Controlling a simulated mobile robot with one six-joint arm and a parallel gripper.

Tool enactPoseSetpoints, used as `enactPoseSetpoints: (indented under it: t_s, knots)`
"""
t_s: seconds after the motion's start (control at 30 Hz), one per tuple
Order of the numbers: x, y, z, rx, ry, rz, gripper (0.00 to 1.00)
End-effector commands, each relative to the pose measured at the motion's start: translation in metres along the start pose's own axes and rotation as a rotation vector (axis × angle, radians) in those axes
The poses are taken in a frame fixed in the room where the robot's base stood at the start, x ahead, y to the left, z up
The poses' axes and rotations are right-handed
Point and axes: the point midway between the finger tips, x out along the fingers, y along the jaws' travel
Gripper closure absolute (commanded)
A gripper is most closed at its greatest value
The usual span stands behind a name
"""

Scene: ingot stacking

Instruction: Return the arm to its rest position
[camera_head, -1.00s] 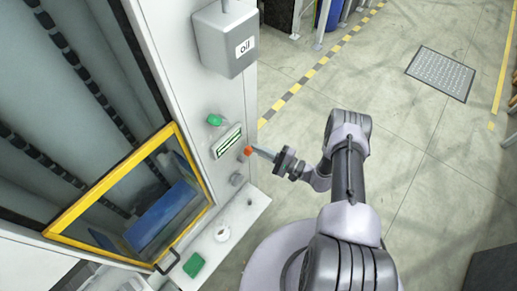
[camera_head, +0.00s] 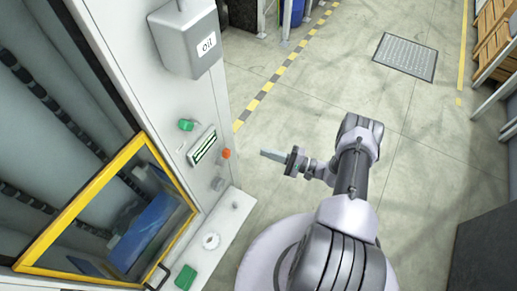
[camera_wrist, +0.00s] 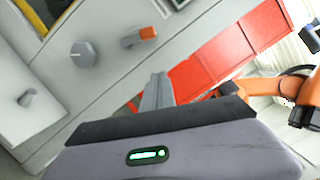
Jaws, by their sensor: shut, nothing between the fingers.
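My arm (camera_head: 353,165) reaches up the middle of the head view, bent at the elbow. My gripper (camera_head: 270,155) points left toward the machine panel, with a gap of floor showing between its tip and the panel. In the wrist view my gripper (camera_wrist: 157,92) is shut, its fingers together with nothing between them. An orange-red button (camera_head: 226,154) sits on the panel left of the fingertips; it also shows in the wrist view (camera_wrist: 147,34).
The machine has a yellow-framed window (camera_head: 150,215), a green button (camera_head: 186,125), a grey oil box (camera_head: 190,45) and a ledge (camera_head: 225,225) with small parts. Floor right of my arm is clear up to a dark box (camera_head: 485,250). The wrist view shows red cabinets (camera_wrist: 215,55).

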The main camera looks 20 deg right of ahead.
Motion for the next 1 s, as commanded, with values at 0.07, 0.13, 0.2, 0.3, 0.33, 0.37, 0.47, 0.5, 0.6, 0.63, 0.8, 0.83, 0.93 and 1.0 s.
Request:
enactPoseSetpoints:
  t_s: [0.07, 0.13, 0.2, 0.3, 0.33, 0.37, 0.47, 0.5, 0.6, 0.63, 0.8, 0.83, 0.93, 1.0]
  knots:
    - [-0.002, 0.0, 0.0, 0.0, 0.001, 0.0, 1.0]
    - [-0.002, 0.0, 0.0, 0.0, 0.0, 0.0, 1.0]
    - [-0.002, 0.0, 0.0, 0.0, 0.0, 0.0, 1.0]
    - [-0.001, 0.0, 0.0, 0.0, 0.0, 0.0, 1.0]
    - [-0.001, 0.0, 0.0, 0.0, 0.0, 0.0, 1.0]
    - [-0.001, 0.0, 0.0, 0.0, 0.0, 0.0, 1.0]
    - [0.0, -0.002, 0.0, -0.001, -0.005, 0.005, 1.0]
    - [0.004, -0.01, 0.001, -0.004, -0.022, 0.022, 1.0]
    - [0.028, -0.055, 0.018, -0.009, -0.129, 0.152, 1.0]
    - [0.038, -0.074, 0.028, -0.012, -0.172, 0.215, 1.0]
    - [0.086, -0.168, 0.122, -0.065, -0.341, 0.65, 1.0]
    - [0.09, -0.181, 0.141, -0.087, -0.35, 0.727, 1.0]
    - [0.095, -0.216, 0.205, -0.182, -0.335, 0.96, 1.0]
    - [0.09, -0.235, 0.248, -0.272, -0.286, 1.097, 1.0]
